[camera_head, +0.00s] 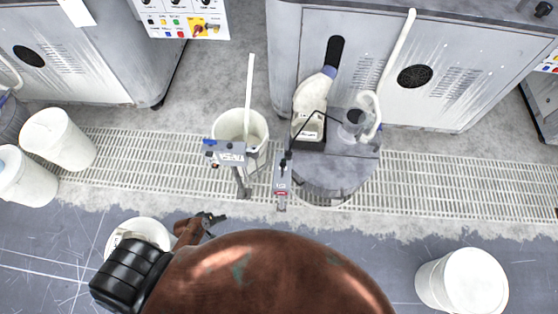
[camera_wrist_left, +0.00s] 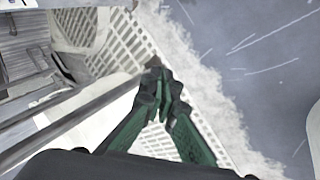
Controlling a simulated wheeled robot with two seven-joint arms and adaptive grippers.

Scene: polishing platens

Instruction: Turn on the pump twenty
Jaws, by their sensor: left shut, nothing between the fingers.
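My left gripper (camera_head: 210,219) is in the head view at the lower left, near a white bucket and below the grate. In the left wrist view its green fingers (camera_wrist_left: 160,80) are together and empty, above the grate. A grey box with a label and blue part (camera_head: 230,153) stands on a post beside a white bucket. A narrow grey unit with a red mark (camera_head: 281,187) stands to its right. A grey drum (camera_head: 335,175) with a white hose and a pale container on top stands further right. I cannot read which unit is pump twenty. My right gripper does not show.
A white bucket (camera_head: 240,127) with a pale stick stands behind the grey box. More white buckets stand at the left (camera_head: 58,138) and lower right (camera_head: 462,283). Grey cabinets (camera_head: 435,75) line the back. Grey floor right of centre is free.

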